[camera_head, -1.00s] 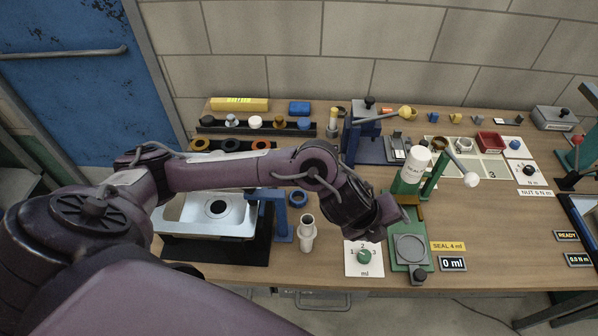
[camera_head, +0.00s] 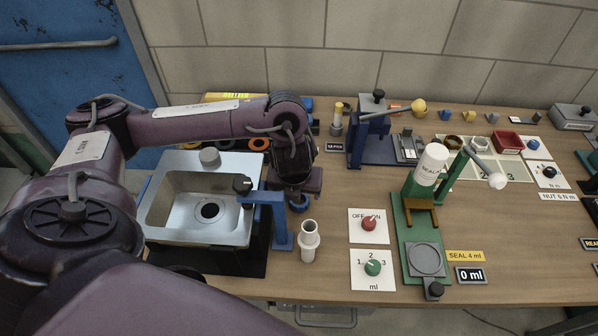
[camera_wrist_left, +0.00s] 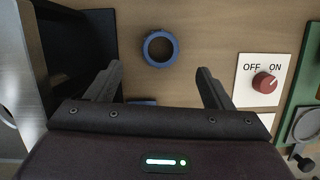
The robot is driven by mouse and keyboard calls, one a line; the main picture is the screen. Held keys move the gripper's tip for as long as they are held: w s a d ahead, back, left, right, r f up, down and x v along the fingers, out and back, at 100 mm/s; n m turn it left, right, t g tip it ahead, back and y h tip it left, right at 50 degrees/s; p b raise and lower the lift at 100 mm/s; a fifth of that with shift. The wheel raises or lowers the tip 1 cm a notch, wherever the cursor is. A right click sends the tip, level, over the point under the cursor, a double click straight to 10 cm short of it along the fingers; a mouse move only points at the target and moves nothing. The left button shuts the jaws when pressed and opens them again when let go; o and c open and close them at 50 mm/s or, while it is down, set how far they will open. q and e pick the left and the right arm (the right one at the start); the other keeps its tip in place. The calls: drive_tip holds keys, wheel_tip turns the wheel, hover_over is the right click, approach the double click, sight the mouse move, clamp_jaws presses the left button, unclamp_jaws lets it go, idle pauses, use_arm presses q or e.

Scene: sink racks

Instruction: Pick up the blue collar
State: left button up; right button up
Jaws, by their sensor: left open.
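The blue collar (camera_head: 299,204) is a ring lying flat on the wooden bench, right of the sink. In the head view my left gripper (camera_head: 297,187) hides much of it from above. In the left wrist view the whole collar (camera_wrist_left: 160,64) shows as a dark blue ring with bench visible through its hole. My left gripper (camera_wrist_left: 158,72) is open and empty, its fingers to either side of the collar's line and just short of it in the picture. The gap between fingers and collar height cannot be told exactly. My right gripper is not in view.
A metal sink (camera_head: 165,225) and a blue stand (camera_head: 281,222) are close on the left. A white fitting (camera_head: 309,240) stands in front. The OFF/ON panel (camera_head: 357,236) and green station (camera_head: 411,270) lie right. Bare bench surrounds the collar's right side.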

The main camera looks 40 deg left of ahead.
use_arm(q)
drive_tip(key=shift+x, duration=3.5)
drive_tip(key=c, duration=1)
drive_tip(key=shift+w+r, duration=0.1)
drive_tip(key=shift+c, duration=0.2)
